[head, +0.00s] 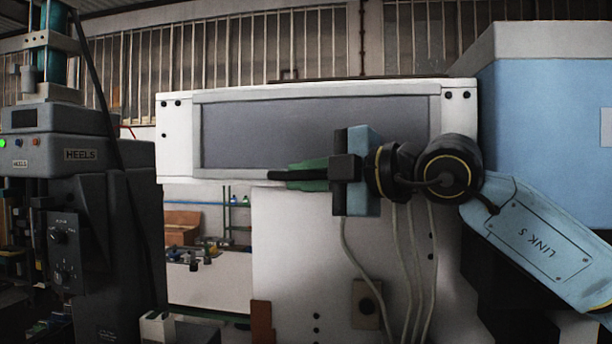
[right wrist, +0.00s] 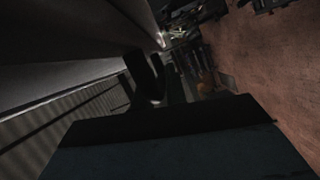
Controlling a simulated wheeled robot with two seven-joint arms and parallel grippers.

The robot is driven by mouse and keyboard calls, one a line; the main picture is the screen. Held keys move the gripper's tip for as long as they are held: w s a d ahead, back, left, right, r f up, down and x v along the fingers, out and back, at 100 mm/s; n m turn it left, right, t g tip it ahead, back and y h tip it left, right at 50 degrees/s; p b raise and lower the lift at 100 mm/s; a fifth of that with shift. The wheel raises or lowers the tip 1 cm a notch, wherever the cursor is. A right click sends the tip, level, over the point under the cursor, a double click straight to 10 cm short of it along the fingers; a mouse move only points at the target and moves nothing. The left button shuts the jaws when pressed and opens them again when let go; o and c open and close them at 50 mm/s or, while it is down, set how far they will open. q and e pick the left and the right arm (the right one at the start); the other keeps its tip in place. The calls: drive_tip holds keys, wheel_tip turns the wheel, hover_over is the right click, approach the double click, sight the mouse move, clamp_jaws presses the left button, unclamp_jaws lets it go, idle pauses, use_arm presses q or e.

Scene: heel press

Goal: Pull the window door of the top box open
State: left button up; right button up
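The top box (head: 460,119) is a white panel housing at the middle of the head view. Its window door (head: 320,130) has a grey pane in a pale frame and looks flat against the box front. My right gripper (head: 290,176) comes in from the right and points left at the door's lower edge. A dark green piece (head: 311,166) shows beside its fingers; I cannot tell whether it is a handle. In the dark right wrist view, a black finger (right wrist: 146,77) shows, but its grip is unclear. My left gripper is not in view.
A grey press marked HEELS (head: 100,160) stands at the left. A blue cabinet (head: 540,110) stands close at the right. Cables (head: 412,270) hang below the box. A shelf with small items (head: 200,250) lies behind, below the box.

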clamp_jaws()
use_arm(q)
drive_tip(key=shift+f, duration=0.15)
